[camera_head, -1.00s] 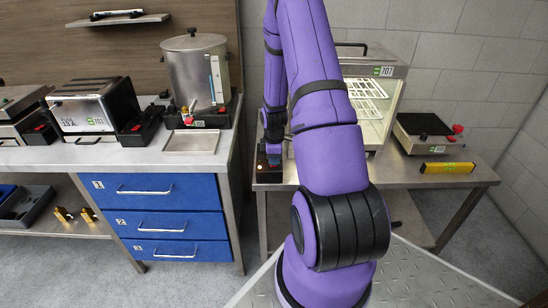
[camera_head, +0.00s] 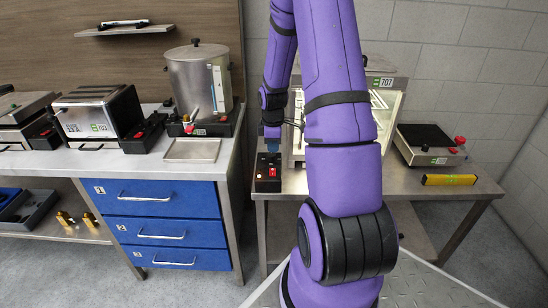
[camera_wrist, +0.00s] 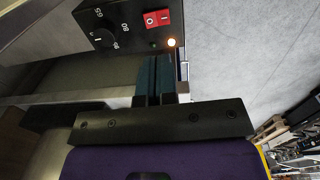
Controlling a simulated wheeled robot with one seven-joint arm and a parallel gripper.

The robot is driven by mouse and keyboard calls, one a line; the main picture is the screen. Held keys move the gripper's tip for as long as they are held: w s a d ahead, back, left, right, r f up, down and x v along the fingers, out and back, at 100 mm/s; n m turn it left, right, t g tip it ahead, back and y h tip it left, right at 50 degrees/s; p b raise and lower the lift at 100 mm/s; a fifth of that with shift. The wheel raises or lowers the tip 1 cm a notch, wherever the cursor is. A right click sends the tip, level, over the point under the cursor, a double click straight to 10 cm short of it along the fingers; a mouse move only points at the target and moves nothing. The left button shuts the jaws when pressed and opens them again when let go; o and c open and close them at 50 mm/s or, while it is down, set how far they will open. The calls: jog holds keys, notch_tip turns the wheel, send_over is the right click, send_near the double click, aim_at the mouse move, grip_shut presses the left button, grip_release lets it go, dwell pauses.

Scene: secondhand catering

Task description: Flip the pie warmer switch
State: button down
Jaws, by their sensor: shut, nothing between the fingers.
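The pie warmer (camera_head: 384,115) is a glass-sided cabinet with wire racks, marked 707, on the right-hand steel table. Its black control box (camera_head: 266,184) is at the table's left end, with a red switch (camera_head: 272,171) and a lit amber lamp. In the wrist view the black panel (camera_wrist: 115,22) shows a numbered dial, the red rocker switch (camera_wrist: 157,18) marked O and I, a small dark green lamp and the glowing amber lamp. My gripper (camera_head: 271,146) is shut and empty, just behind and above the box. Its bluish fingers (camera_wrist: 155,70) appear below the switch, apart from it.
A flat scale-like appliance (camera_head: 428,143) and a yellow level (camera_head: 449,180) sit on the right of the table. On the left counter stand an urn (camera_head: 196,85), a flat tray (camera_head: 191,150) and a toaster (camera_head: 90,112). My arm hides part of the pie warmer.

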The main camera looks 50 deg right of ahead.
jog(key=shift+r, duration=1.85)
jog(key=shift+s+d, duration=0.1)
jog(key=shift+s, duration=0.05)
